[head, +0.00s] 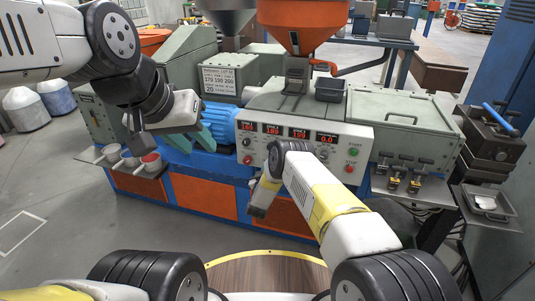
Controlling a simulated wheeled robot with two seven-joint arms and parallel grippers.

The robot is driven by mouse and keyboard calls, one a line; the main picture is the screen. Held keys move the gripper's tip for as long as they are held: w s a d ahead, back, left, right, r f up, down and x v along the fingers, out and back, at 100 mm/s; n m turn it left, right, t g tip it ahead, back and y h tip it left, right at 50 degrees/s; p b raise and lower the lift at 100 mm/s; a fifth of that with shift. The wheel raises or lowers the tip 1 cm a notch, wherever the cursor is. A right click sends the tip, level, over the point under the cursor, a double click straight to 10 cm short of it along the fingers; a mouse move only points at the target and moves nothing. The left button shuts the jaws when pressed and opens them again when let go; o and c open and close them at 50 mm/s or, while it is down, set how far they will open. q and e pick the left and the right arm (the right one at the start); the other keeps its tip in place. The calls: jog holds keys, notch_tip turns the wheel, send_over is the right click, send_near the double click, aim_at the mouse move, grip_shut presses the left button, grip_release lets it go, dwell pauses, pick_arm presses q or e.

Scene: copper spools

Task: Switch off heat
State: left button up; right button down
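A white control panel (348,158) on the front of the green and blue machine carries several red lit number displays (272,131). A green button (353,153) and a red button (349,168) sit at its right end, and a dark knob (247,160) at its left end. Labels on the knobs are too small to read, and I cannot tell which control is the heat switch. My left gripper (138,132) hangs left of the panel, above the small cups, apart from the controls. My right gripper (259,205) is just below the panel's left part; my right arm hides part of the panel.
An orange hopper (292,22) rises above the machine. Small cups (151,160) stand on a ledge at left. Clamps (393,183) and a metal tray (487,205) are at right. White and blue containers (56,96) stand on the floor at far left. Grey floor is clear at left front.

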jog(key=shift+s+f, duration=0.1)
jog(key=shift+f, duration=0.4)
jog(key=shift+r, duration=0.1)
